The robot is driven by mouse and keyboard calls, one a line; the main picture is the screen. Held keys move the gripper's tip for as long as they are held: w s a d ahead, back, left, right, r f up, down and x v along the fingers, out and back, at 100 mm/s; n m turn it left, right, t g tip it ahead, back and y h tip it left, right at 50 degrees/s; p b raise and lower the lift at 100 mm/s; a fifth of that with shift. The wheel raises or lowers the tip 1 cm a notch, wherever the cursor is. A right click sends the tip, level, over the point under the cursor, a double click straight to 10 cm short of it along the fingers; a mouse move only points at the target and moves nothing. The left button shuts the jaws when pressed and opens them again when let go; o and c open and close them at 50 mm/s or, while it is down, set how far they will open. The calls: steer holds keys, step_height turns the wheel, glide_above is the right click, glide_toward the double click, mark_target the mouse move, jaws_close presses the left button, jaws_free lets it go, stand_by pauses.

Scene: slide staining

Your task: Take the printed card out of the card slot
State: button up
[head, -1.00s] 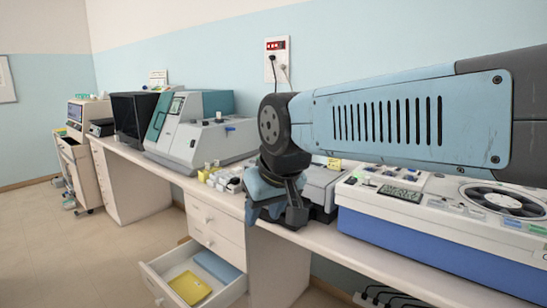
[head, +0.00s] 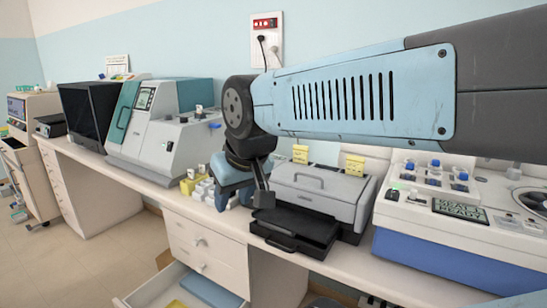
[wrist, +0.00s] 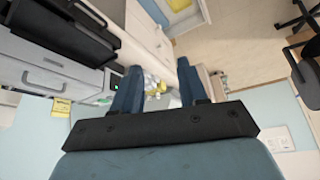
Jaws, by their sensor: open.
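I cannot make out a printed card or a card slot for certain in either view. A grey box-shaped machine (head: 325,190) with a top handle and a black front tray (head: 300,232) stands on the counter. It also shows at the left of the wrist view (wrist: 50,65), beside the black tray there. My gripper (head: 243,195) is over the counter, just left of the grey machine in the head view, and partly covers its left side. In the wrist view my gripper (wrist: 158,85) has its two blue fingers apart, with nothing held between them.
A teal and white machine (head: 160,135) stands left, beside a dark box (head: 88,115). Small white and yellow boxes (head: 197,185) lie near my gripper. A white and blue device (head: 430,235) stands right. An open drawer (head: 160,290) juts out below the counter.

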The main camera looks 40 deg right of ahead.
mark_target(300, 155)
steer(key=shift+w, duration=0.35)
